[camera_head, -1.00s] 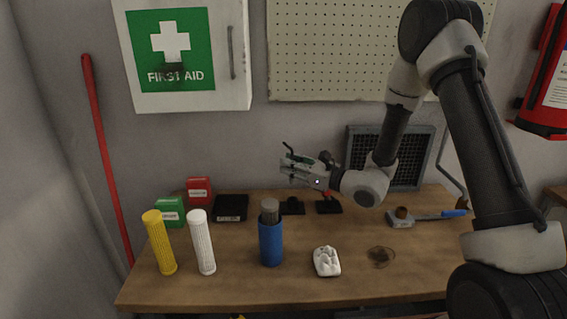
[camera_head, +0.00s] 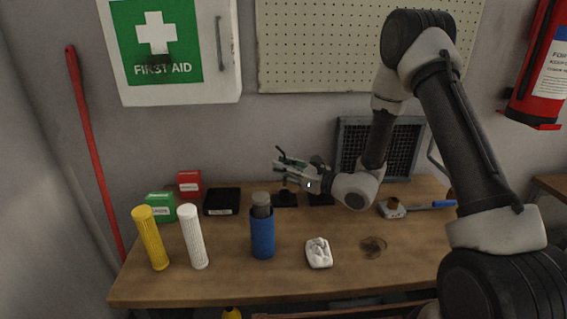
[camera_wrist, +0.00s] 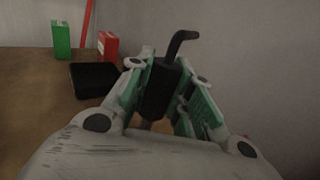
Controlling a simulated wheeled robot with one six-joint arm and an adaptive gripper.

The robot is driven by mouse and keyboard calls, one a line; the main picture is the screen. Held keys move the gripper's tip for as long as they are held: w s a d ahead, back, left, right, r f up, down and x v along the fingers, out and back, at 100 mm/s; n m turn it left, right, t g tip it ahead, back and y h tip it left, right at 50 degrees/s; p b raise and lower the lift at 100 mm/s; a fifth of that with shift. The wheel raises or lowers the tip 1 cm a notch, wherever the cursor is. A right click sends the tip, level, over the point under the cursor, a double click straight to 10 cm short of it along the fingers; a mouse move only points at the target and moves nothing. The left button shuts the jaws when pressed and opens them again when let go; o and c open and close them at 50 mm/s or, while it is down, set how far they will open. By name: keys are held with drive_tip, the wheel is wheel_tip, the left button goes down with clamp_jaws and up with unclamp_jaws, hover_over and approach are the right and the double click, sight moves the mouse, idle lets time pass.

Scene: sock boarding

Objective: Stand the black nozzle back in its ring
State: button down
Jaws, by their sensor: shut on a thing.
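My gripper (camera_wrist: 165,95) is shut on the black nozzle (camera_wrist: 160,88), which stands roughly upright between the green-lined fingers with its bent tip above them. The nozzle's lower end is hidden in the wrist view. In the head view my gripper (camera_head: 288,168) is above the back of the workbench, over two small black stands, a left one (camera_head: 285,200) and a right one (camera_head: 321,199). The ring cannot be made out clearly; I cannot tell which stand carries it. The nozzle appears small and dark there.
A black box (camera_head: 222,202), a red box (camera_head: 189,183) and a green box (camera_head: 160,207) stand left. Yellow (camera_head: 151,238) and white (camera_head: 193,237) cylinders, a blue holder (camera_head: 262,237) and a white lump (camera_head: 318,253) are nearer. A scraper-like tool (camera_head: 415,207) lies right. The front is mostly clear.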

sight(284, 181)
drive_tip(key=shift+f, duration=1.95)
drive_tip(key=shift+f, duration=0.55)
drive_tip(key=c, duration=1.2)
unclamp_jaws()
drive_tip(key=v, duration=1.2)
drive_tip(key=shift+r, duration=0.1)
